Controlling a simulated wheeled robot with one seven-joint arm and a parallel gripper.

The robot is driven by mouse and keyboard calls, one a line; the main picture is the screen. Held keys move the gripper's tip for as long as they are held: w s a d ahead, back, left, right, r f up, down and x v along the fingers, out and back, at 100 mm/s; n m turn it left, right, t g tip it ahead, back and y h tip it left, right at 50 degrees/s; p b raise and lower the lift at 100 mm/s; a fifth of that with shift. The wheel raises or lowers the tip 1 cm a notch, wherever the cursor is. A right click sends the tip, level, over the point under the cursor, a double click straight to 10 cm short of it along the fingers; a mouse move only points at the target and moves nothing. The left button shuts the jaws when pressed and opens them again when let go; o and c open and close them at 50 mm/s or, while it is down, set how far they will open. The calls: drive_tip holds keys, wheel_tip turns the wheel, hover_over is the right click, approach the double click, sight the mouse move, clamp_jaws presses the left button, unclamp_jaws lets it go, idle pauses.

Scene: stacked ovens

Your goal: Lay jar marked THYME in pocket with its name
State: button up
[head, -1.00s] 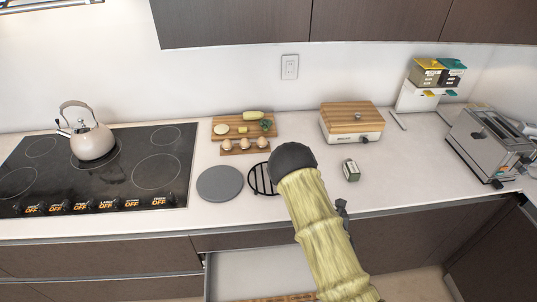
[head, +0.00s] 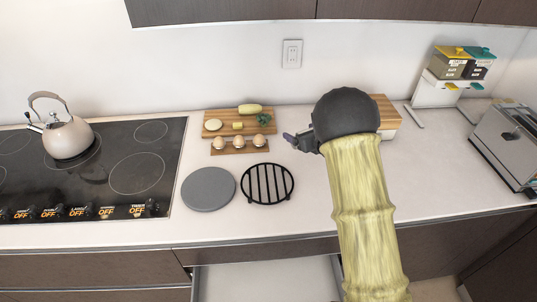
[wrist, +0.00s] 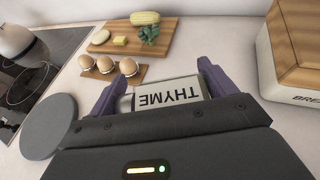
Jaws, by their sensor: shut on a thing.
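The jar marked THYME (wrist: 168,95) is between the purple fingers of my gripper (wrist: 166,70) in the wrist view. Its pale label reads upside down there. The gripper is shut on it, over the counter. In the head view my gripper (head: 298,140) shows left of the dark wrist joint, to the right of the eggs; the jar cannot be made out there. An open drawer (head: 265,280) is under the counter, only partly in view, and no named pocket is visible.
A black trivet (head: 268,184) and grey round plate (head: 208,189) lie on the counter. An egg board (head: 240,146) and a vegetable board (head: 225,116) lie behind. A bread box (head: 390,117) is partly behind my arm. The cooktop (head: 130,170) with kettle is left.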

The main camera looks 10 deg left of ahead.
drive_tip(key=shift+s+a+r, duration=0.1)
drive_tip(key=shift+s, duration=0.05)
drive_tip(key=p, duration=0.2)
hover_over(299, 162)
drive_tip(key=shift+w+a+f, duration=0.1)
drive_tip(key=shift+a+f, duration=0.05)
drive_tip(key=shift+f, duration=1.3)
drive_tip(key=shift+w+a+f, duration=0.1)
drive_tip(key=shift+f, duration=1.35)
drive_tip(key=shift+f+p, duration=0.3)
drive_tip(key=shift+f, duration=1.75)
drive_tip(key=shift+f, duration=0.15)
drive_tip(key=o, duration=0.9)
drive_tip(key=shift+s+d, duration=0.1)
drive_tip(key=shift+d, duration=0.05)
